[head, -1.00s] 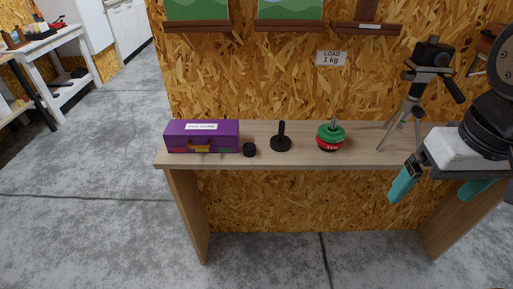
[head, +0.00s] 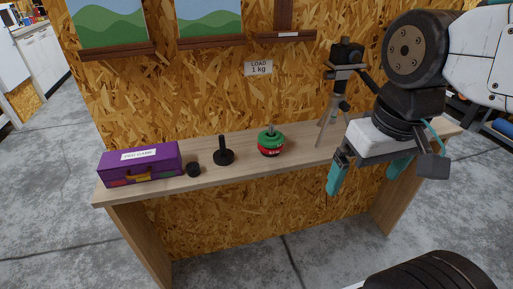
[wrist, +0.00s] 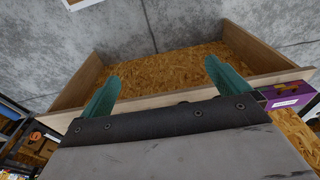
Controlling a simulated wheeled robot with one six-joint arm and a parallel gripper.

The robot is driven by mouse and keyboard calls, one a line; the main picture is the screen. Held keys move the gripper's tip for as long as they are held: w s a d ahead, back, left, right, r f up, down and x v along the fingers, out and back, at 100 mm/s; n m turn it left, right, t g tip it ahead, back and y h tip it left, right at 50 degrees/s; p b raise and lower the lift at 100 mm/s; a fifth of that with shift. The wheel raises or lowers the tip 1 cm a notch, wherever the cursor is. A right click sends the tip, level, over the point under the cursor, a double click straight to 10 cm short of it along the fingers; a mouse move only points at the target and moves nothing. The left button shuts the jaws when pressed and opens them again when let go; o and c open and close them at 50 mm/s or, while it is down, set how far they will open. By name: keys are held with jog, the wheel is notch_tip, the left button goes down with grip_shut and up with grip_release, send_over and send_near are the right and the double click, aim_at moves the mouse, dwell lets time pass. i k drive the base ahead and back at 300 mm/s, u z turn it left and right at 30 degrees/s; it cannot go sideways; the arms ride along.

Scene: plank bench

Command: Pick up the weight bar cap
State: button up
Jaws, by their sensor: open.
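The weight bar cap looks to be the small black cylinder (head: 194,170) on the bench, just right of the purple case. To its right stands a black weight bar (head: 223,154), a round base with an upright post. My gripper (head: 367,175) is open and empty, its teal fingers spread, in front of the bench's right part and well right of the cap. In the wrist view my gripper (wrist: 162,73) shows both fingers apart with nothing between them. I cannot make out the cap for certain there.
The bench front is clear.

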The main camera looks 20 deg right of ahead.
aim_at(193, 168)
jog(key=u, duration=0.85)
jog(key=i, duration=0.3)
jog(key=z, duration=0.25)
